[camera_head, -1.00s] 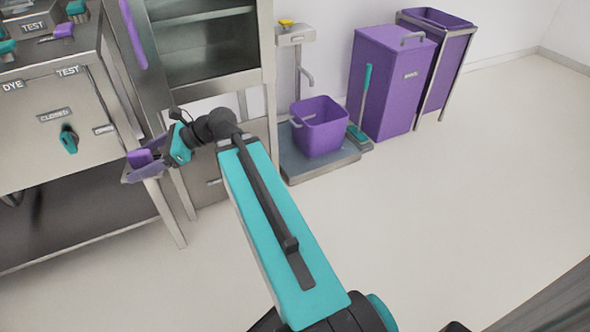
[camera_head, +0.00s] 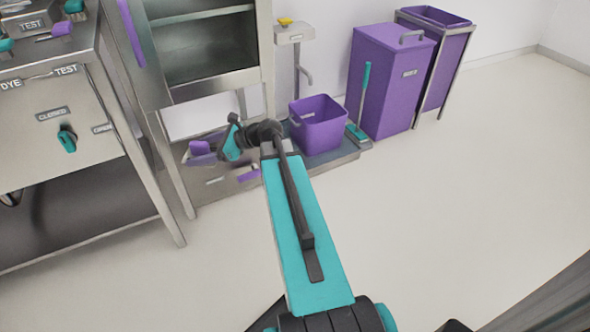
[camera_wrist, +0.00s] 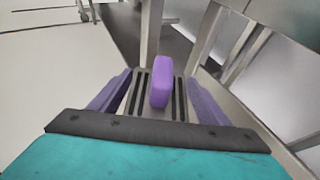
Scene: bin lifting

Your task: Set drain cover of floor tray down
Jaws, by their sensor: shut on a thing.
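The drain cover (camera_wrist: 138,98) is a grey slotted plate with an upright purple handle block (camera_wrist: 161,82). My gripper (camera_wrist: 158,78) is shut on it in the wrist view, with one purple finger along each side of the plate. In the head view my gripper (camera_head: 206,158) holds the cover in the air in front of the steel cabinet, with the purple handle block (camera_head: 199,147) showing. The floor tray (camera_head: 345,152) is the low grey platform to the right of my gripper. My arm hides its left part, and the drain opening is not visible.
A purple bin (camera_head: 318,126) stands on the tray under a tap stand (camera_head: 294,33). A teal-handled brush (camera_head: 359,115) and a tall purple bin (camera_head: 390,85) are to the right. The steel bench (camera_head: 60,130) is close on the left. Open floor lies in front.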

